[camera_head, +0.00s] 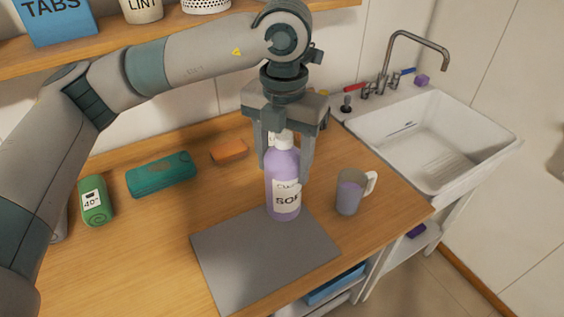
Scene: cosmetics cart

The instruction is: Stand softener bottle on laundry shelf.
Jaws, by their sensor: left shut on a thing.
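The softener bottle (283,184) is purple with a white label reading "SOF" in part and a pale cap. It is upright at the back right edge of a grey mat (255,258) on the wooden counter. My left gripper (286,168) comes down from above with one finger on each side of the bottle and is shut on it. Whether the bottle's base touches the mat is hard to tell. The wooden laundry shelf (110,52) runs along the wall at the upper left, partly hidden behind my left arm. My right gripper is not in view.
On the shelf stand a blue TABS box (58,20), a LINT container (141,10) and a white basket (206,5). The counter holds a grey mug (349,192), an orange block (229,151), a teal roll (161,174) and a green roll (95,203). A white sink (440,150) is at right.

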